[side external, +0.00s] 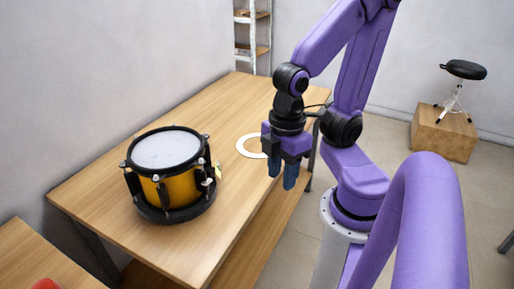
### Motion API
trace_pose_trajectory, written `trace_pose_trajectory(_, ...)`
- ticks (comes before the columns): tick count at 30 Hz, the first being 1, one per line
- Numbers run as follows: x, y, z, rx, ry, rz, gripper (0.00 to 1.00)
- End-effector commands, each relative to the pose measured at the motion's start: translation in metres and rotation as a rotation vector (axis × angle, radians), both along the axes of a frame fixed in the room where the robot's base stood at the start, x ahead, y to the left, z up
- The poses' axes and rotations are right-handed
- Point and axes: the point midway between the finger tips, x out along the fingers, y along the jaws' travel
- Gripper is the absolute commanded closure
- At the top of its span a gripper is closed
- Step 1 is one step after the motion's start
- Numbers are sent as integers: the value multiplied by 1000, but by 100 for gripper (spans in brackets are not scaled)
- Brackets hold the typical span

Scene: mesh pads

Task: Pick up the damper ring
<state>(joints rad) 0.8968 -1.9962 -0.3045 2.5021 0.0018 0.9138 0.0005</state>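The damper ring (241,150) is a flat white ring lying on the wooden table, to the right of the drum. Its right part is hidden behind my gripper. My gripper (282,178) points down, with two blue fingertips in front of the ring in this view. A small gap shows between the fingertips, and nothing is visible between them. It appears to be above the table's right edge, but its exact height cannot be told.
A yellow drum with a mesh head (168,150) stands on a black base on the table (195,243). A small pale tag sits beside it. A stool (465,70) on a wooden box (444,133) is at the far right. A red object (45,284) lies at lower left.

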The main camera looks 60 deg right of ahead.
Motion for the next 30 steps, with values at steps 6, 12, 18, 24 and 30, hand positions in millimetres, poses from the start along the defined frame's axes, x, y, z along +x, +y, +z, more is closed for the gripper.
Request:
trace_pose_trajectory(6,0,0,0,0,0,0,61)
trace_pose_trajectory(12,0,0,0,0,0,0,61)
trace_pose_trajectory(18,0,0,0,0,0,0,47)
trace_pose_trajectory(24,4,-1,-1,-3,-5,0,47)
trace_pose_trajectory(30,43,-10,-6,-35,-53,17,47)
